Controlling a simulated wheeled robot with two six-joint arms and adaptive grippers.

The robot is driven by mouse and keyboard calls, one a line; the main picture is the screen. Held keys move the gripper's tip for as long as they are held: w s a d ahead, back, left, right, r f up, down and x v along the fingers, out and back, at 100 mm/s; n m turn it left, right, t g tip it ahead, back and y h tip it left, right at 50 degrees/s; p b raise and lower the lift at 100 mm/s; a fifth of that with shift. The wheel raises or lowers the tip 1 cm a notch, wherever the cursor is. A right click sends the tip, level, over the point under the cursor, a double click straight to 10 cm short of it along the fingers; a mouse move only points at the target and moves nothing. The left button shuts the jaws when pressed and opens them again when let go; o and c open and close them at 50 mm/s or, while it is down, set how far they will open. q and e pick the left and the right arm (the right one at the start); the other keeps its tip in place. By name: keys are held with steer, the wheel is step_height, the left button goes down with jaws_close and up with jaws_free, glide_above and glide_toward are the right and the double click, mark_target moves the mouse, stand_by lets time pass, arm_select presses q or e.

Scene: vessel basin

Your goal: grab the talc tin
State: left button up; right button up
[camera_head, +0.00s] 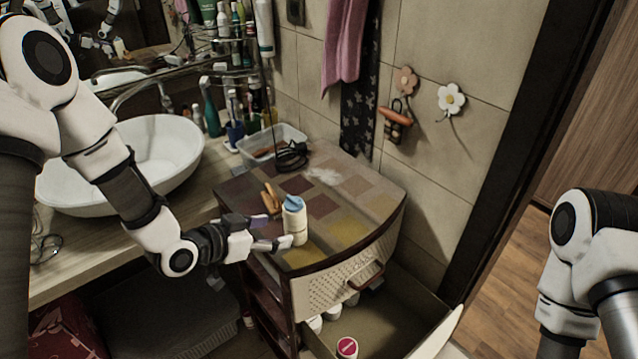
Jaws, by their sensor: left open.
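The talc tin, a small pale cylinder with a blue cap (294,222), stands upright on the front left edge of the drawer cabinet's checkered top. My left gripper (281,232) reaches in from the left with its fingers apart at the tin's left side. One fingertip overlaps the tin's lower edge in the picture. I cannot tell whether the fingers touch it or how far they reach around it. Only the links of my right arm show at the right edge; its gripper is out of view.
A wooden item (270,199) stands just behind the tin. A clear plastic box (256,148) and a coiled black cable (292,156) lie farther back. The drawer below (408,312) is open, with several containers inside. A white basin (165,150) is at left.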

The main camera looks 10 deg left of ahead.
mark_target(292, 200)
arm_select(q)
step_height(292, 200, up, 6)
steer(key=t+p, duration=0.1)
steer(key=p+x, duration=0.1)
steer(key=x, duration=0.1)
steer(key=p+x, duration=0.1)
steer(key=x, duration=0.2)
steer(key=p+x, duration=0.1)
steer(key=x, duration=0.2)
steer(key=shift+w+a+r, duration=0.25)
steer(key=shift+a, duration=0.1)
steer(key=shift+s, duration=0.15)
steer(key=shift+c, duration=0.4)
steer(key=shift+f, duration=0.1)
jaws_close()
arm_select(e)
steer(key=r, duration=0.5)
steer(key=shift+s+r, duration=0.25)
steer(key=shift+s, duration=0.1)
steer(key=shift+a, duration=0.1)
